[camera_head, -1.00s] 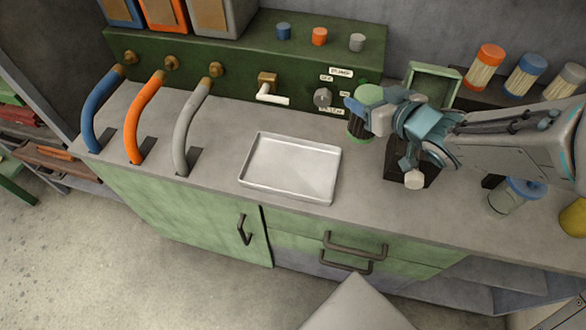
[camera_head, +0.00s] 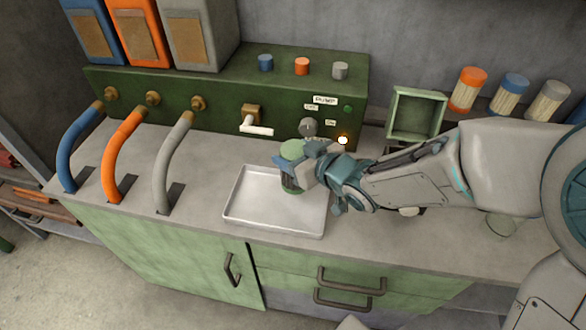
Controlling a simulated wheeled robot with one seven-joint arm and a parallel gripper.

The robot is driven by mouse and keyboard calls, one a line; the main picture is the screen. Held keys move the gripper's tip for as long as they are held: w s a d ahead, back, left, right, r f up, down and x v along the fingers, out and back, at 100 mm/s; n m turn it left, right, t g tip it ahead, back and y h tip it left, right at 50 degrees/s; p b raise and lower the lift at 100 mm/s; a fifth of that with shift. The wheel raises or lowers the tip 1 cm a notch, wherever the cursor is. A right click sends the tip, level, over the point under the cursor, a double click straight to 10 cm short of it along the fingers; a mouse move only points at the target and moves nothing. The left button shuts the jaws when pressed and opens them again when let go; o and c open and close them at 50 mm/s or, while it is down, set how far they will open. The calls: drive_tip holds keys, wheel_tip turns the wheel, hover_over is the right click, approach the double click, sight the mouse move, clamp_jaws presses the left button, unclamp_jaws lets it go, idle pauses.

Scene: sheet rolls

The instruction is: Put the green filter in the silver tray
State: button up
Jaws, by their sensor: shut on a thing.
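The green filter (camera_head: 291,150) has a green cap and shows beside my gripper's fingers. My gripper (camera_head: 298,172) is shut on it and holds it upright at the right back part of the silver tray. The silver tray (camera_head: 262,214) is a shallow, empty-looking rectangle on the grey counter. The filter's lower end (camera_head: 291,188) overlaps the tray's inside in the picture; I cannot tell whether it touches the tray floor. My fingers hide part of the filter's body.
A green machine (camera_head: 220,110) with knobs and a white-handled tap (camera_head: 257,130) stands behind the tray. Blue, orange and grey hoses (camera_head: 165,165) rise at left. An open green box (camera_head: 416,115) and orange, blue and grey-capped filters (camera_head: 510,95) stand at back right.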

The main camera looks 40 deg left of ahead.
drive_tip(key=shift+s+a+f, duration=0.15)
drive_tip(key=shift+a+f, duration=0.05)
drive_tip(key=shift+f, duration=0.1)
drive_tip(key=shift+f+b, duration=0.35)
drive_tip(key=shift+f, duration=1.55)
drive_tip(key=o, duration=1.2)
drive_tip(key=shift+c, duration=0.2)
drive_tip(key=shift+r, duration=0.1)
drive_tip(key=shift+d+r, duration=0.15)
drive_tip(key=p+v, duration=0.1)
drive_tip(key=v, duration=1)
drive_tip(key=shift+d, duration=0.4)
